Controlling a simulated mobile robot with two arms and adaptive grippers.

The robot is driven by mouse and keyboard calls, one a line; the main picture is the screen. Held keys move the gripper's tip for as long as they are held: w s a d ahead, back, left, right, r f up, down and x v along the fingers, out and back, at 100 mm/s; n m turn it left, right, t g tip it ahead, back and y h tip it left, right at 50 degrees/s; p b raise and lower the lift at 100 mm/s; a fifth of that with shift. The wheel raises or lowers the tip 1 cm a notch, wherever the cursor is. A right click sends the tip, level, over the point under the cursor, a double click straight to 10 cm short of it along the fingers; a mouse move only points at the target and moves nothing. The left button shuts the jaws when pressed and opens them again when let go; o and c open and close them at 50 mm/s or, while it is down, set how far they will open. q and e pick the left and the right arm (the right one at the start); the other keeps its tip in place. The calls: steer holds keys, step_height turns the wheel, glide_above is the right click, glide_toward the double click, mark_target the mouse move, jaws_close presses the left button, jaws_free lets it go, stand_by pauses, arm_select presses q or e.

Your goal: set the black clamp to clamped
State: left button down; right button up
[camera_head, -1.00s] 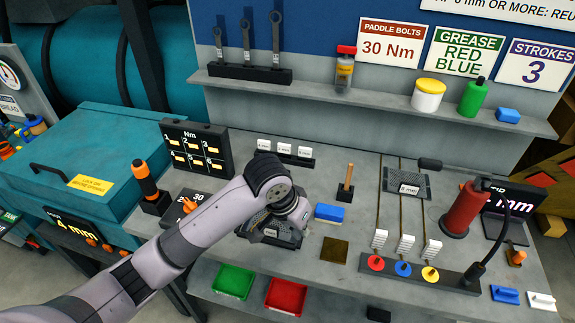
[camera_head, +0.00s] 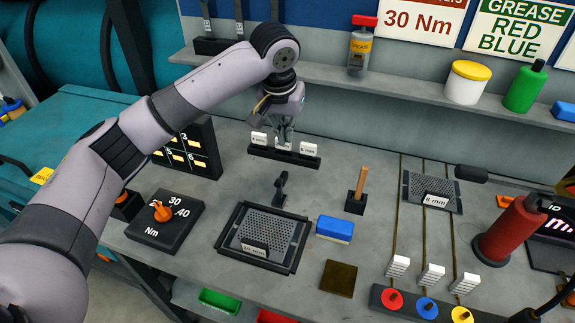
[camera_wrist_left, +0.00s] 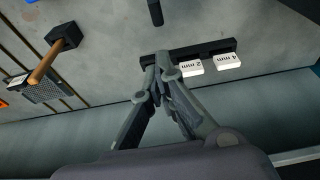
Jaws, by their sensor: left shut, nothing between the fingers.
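The black clamp (camera_head: 281,188) is a small dark piece standing roughly upright at the back edge of the black tray frame (camera_head: 222,238). A perforated grey plate (camera_head: 285,230) marked 10 mm lies in that frame. A dark piece at the top of the left wrist view (camera_wrist_left: 155,12) may be the clamp, cut off by the picture edge. My left gripper (camera_head: 285,142) points down, shut and empty, behind the clamp and apart from it, at the label rack (camera_head: 257,152). It also shows in the left wrist view (camera_wrist_left: 162,75). My right gripper is in neither view.
White tags, including one marked 2 mm (camera_wrist_left: 191,68), stand in the rack by my left fingers. A wooden-handled tool (camera_head: 360,185) and a blue sponge-like block (camera_head: 335,229) are right of the clamp. An orange-knobbed dial (camera_head: 165,225) is left. A shelf (camera_head: 410,88) runs behind.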

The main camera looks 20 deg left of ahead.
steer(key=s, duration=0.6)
arm_select(q)
steer(key=p, duration=0.2)
glide_above(285, 175)
steer(key=w, duration=0.2)
steer(key=f, duration=0.4)
steer(key=shift+s+f, duration=0.25)
steer(key=shift+f, duration=0.15)
steer(key=f+p, duration=0.1)
steer(key=s+f+p, duration=0.1)
steer(key=f, duration=0.1)
steer(key=s+f+p, duration=0.1)
steer(key=shift+f, duration=0.15)
steer(key=shift+s, duration=0.45)
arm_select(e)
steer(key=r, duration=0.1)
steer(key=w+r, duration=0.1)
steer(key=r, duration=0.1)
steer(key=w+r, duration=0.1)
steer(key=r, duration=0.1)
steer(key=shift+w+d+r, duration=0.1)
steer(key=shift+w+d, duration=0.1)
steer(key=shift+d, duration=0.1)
arm_select(q)
steer(key=shift+w+f, duration=0.1)
steer(key=shift+w, duration=0.05)
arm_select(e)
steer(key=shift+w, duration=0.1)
